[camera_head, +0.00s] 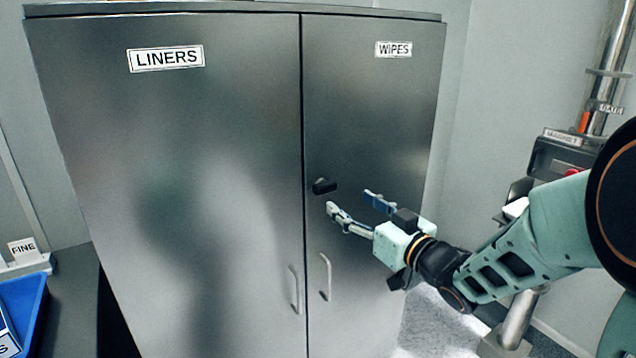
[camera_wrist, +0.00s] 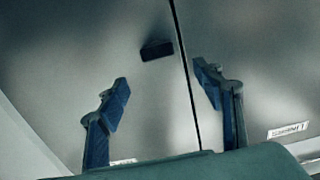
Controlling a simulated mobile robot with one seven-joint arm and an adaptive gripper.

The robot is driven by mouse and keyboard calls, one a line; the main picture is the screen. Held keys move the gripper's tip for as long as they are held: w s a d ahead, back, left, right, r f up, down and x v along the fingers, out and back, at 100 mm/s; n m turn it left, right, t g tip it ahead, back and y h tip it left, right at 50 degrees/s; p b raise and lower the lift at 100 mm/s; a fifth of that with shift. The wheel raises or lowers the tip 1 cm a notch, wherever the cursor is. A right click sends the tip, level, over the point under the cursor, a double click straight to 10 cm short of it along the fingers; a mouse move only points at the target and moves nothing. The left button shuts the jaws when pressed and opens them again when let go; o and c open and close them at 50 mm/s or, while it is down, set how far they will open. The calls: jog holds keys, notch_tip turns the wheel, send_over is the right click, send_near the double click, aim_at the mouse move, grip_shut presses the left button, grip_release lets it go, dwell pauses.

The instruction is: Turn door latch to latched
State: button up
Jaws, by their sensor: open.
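The door latch (camera_head: 324,186) is a small black handle on the right cabinet door (camera_head: 375,120), close to the seam between the doors. It lies roughly sideways in the head view. In the wrist view the latch (camera_wrist: 156,50) shows as a dark block beside the seam, beyond the fingertips and between their lines. My gripper (camera_head: 350,202) is open and empty, in front of the right door and just right of and below the latch. My gripper's two blue-padded fingers (camera_wrist: 161,78) are spread wide in the wrist view. No contact with the latch shows.
The left door (camera_head: 170,200) carries a LINERS label, the right a WIPES label. Two bar handles (camera_head: 295,289) (camera_head: 326,277) stand out low beside the seam. A blue bin (camera_head: 25,300) is at the lower left. Pipe equipment (camera_head: 560,155) stands at the right behind my arm.

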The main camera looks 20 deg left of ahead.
aim_at(328, 186)
jog(key=x, duration=1)
jog(key=shift+w+p, duration=0.2)
jog(key=shift+p, duration=0.15)
jog(key=c, duration=1.2)
jog(key=shift+o, duration=0.2)
